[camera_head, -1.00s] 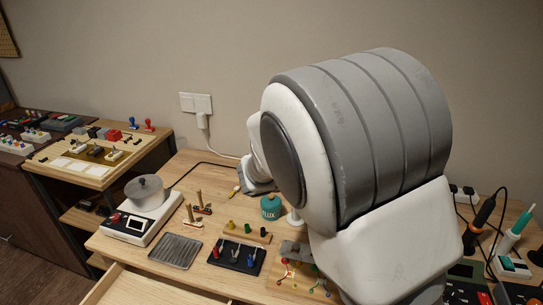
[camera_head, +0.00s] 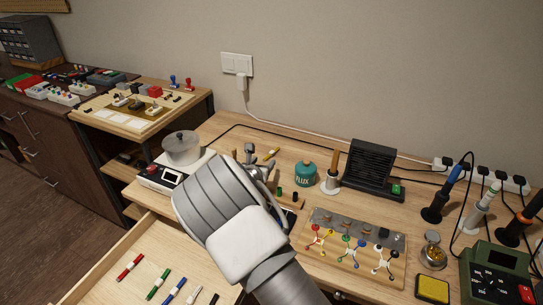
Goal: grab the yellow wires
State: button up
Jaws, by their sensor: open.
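My gripper (camera_head: 262,158) is over the middle of the workbench, partly hidden by my own arm. Its jaws are apart, and I see nothing held between them. A small thin yellow piece (camera_head: 271,153) lies on the bench by the fingertips; I cannot tell whether it is wires. The wooden block shows a green piece (camera_head: 280,190) and a black piece (camera_head: 295,196); my arm hides the rest of it. A wooden board (camera_head: 352,271) at right carries coloured wire pieces, including a red, yellow and green cluster (camera_head: 320,238).
A teal flux jar (camera_head: 306,173) and a black fan-like box (camera_head: 371,168) stand behind the board. Soldering tools and a green meter (camera_head: 495,275) crowd the right. A pot on a white scale (camera_head: 162,178) stands left. An open drawer (camera_head: 115,262) holds several coloured pens.

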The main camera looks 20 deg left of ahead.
aim_at(271, 153)
jog(key=shift+x, duration=5.05)
grip_shut()
